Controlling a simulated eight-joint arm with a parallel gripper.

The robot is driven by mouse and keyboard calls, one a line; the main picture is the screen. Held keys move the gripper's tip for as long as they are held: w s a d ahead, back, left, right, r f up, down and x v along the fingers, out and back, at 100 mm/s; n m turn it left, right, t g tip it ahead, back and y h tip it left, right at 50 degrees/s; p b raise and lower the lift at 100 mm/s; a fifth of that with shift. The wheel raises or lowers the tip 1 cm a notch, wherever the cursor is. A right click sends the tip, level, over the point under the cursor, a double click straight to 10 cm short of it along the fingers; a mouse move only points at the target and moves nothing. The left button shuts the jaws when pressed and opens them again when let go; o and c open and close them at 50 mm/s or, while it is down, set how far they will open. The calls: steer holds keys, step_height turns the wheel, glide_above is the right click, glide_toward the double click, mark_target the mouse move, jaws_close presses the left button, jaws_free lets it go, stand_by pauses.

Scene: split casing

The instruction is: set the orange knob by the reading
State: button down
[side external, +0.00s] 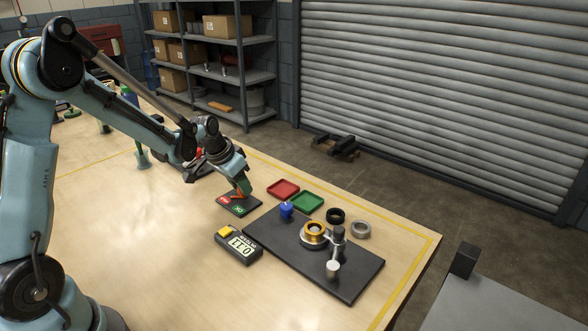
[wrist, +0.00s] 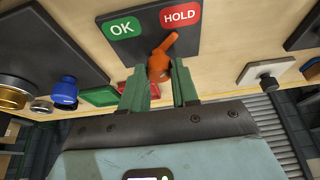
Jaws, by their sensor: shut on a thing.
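The orange knob (wrist: 160,66) sits between the two green fingers of my gripper (wrist: 159,82), which is shut on it. Its pointer slants up and right toward the red HOLD label (wrist: 180,14); the green OK label (wrist: 122,27) is to the left. Both labels are on a dark panel (wrist: 150,22). In the side view my gripper (side external: 240,188) is low over this panel (side external: 240,205), and the knob is mostly hidden. A dark meter (side external: 240,245) with a yellow button lies in front; its small, tilted display looks like 0.11.
A black board (side external: 350,285) carries a gold ring part (side external: 315,232), a blue knob (side external: 286,209) and a post with an arm. Red (side external: 283,190) and green (side external: 306,201) trays lie behind it. Black and grey rings lie near the right edge. The front left table is clear.

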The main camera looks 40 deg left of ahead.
steer(key=c, duration=0.8)
jaws_free()
steer(key=shift+c, duration=0.2)
steer(key=v, duration=1.2)
steer(key=shift+s, duration=0.1)
steer(key=s+d+t, duration=0.2)
steer(key=s+d, duration=0.9)
steer(key=d, duration=0.2)
steer(key=shift+s+d+t, duration=0.15)
steer(key=shift+d+t, duration=0.1)
steer(key=shift+t, duration=0.15)
